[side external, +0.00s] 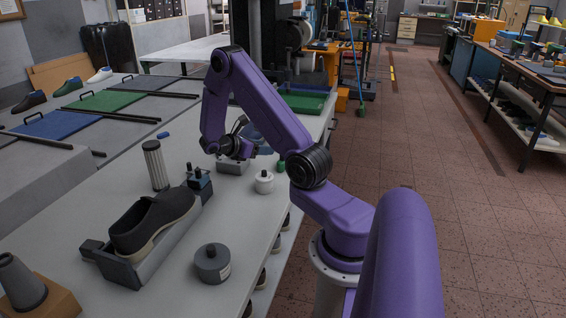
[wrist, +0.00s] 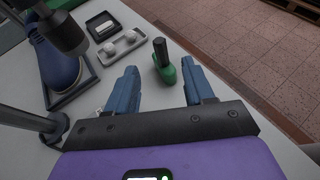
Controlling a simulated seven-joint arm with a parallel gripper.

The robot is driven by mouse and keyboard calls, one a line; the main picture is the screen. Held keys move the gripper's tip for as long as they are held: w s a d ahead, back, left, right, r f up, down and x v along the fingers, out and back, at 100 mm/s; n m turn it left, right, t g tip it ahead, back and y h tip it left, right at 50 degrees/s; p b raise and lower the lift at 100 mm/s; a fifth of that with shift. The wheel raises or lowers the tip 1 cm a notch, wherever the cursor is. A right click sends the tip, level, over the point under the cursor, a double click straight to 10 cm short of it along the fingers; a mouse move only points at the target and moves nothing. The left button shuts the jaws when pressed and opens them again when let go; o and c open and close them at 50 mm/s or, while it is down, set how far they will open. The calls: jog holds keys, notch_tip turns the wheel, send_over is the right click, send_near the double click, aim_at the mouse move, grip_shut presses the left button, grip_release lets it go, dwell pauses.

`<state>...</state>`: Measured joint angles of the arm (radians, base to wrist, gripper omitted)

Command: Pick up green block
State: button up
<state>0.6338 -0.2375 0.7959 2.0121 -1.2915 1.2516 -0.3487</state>
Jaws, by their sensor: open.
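A small green block (wrist: 170,76) stands on the pale tabletop in the wrist view, with a dark cylinder rising from it or just behind it. A small green thing, likely the same block, also shows in the side external view (side external: 281,166) near the table's right edge, partly hidden by my arm. My gripper (wrist: 160,68) is open, its two blue fingers apart. In the wrist view the block appears in the gap between them, nearer the right finger. I cannot tell the height of the fingers above it. In the side view the fingertips are hard to make out.
A grey tray (wrist: 120,47) with two round knobs and a blue shoe (wrist: 58,68) stand left of the block. A white pot (side external: 264,183), a dark shoe (side external: 153,219) on a stand and a grey lidded pot (side external: 212,264) stand nearer on the table.

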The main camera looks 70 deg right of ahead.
jog(key=x, duration=0.7)
jog(key=shift+x, duration=2.55)
jog(key=shift+d+r, duration=0.1)
jog(key=shift+r, duration=0.15)
grip_shut()
